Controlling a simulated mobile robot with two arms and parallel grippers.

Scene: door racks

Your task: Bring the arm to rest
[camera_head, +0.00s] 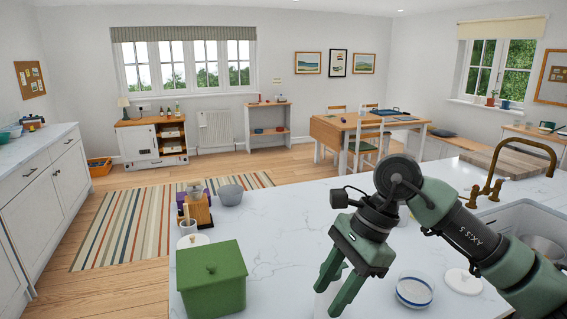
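My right arm comes in from the right edge, bent at a green and black joint, over the white marble counter (290,210). My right gripper (329,300) has two green fingers pointing down and slightly left, with a gap between them. They look open. A white item (325,298) shows partly behind and between the fingers; I cannot tell if they touch it. My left arm and gripper are not in view.
A green lidded box (212,280) stands left of the gripper. A blue-rimmed bowl (414,291) and a white lid (462,281) lie to its right. A grey bowl (231,195), a coffee grinder-like item (197,208) and a brass tap (495,175) stand farther back. The counter's middle is clear.

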